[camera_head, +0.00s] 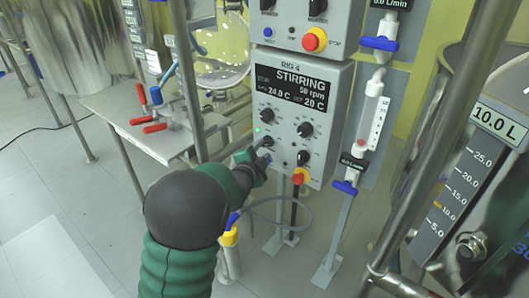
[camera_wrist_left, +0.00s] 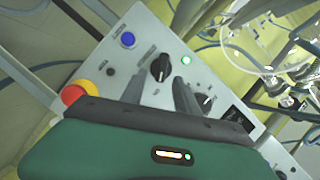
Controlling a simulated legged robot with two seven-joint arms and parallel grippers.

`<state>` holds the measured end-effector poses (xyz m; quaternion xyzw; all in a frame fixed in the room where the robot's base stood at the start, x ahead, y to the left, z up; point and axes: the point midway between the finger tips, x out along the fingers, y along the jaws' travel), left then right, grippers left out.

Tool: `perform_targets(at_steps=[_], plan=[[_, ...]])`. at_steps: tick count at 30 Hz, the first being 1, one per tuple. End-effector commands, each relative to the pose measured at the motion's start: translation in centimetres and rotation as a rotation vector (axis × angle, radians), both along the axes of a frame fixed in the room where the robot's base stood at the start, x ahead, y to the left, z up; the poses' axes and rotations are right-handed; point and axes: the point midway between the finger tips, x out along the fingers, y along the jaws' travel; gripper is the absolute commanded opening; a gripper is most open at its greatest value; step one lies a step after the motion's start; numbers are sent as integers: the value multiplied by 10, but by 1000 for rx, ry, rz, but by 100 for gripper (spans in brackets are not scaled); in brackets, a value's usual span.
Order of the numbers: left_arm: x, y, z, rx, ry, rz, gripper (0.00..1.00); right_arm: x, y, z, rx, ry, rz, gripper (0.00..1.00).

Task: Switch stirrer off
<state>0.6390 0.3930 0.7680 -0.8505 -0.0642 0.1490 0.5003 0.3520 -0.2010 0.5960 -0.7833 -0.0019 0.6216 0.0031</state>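The white RIG 4 control box (camera_head: 334,118) stands upright in the head view. Its display (camera_head: 295,84) reads STIRRING, 50 rpm, 24.0 C and 20 C. A green lamp (camera_head: 258,130) is lit on the panel; the lamp (camera_wrist_left: 186,60) also shows in the left wrist view. My left gripper (camera_head: 262,158) is at the panel's lower left. In the left wrist view its two fingers (camera_wrist_left: 160,88) are apart, with a black knob (camera_wrist_left: 160,67) between and just beyond the tips. Contact with the knob cannot be told. My right gripper is not in view.
Another black knob (camera_wrist_left: 204,100) lies close to one finger. Metal frame posts (camera_head: 188,80) and a side shelf with red-handled valves (camera_head: 155,128) stand at the left.

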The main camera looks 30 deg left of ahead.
Motion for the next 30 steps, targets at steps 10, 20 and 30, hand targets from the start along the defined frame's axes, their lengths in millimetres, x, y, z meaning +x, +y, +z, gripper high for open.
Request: perform_targets(at_steps=[10, 20, 30], plan=[[33, 11, -8, -1, 2, 1, 37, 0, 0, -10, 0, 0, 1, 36], [33, 11, -7, -1, 2, 1, 16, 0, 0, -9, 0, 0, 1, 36], [33, 11, -9, -2, 5, 3, 0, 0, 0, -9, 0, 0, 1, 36]])
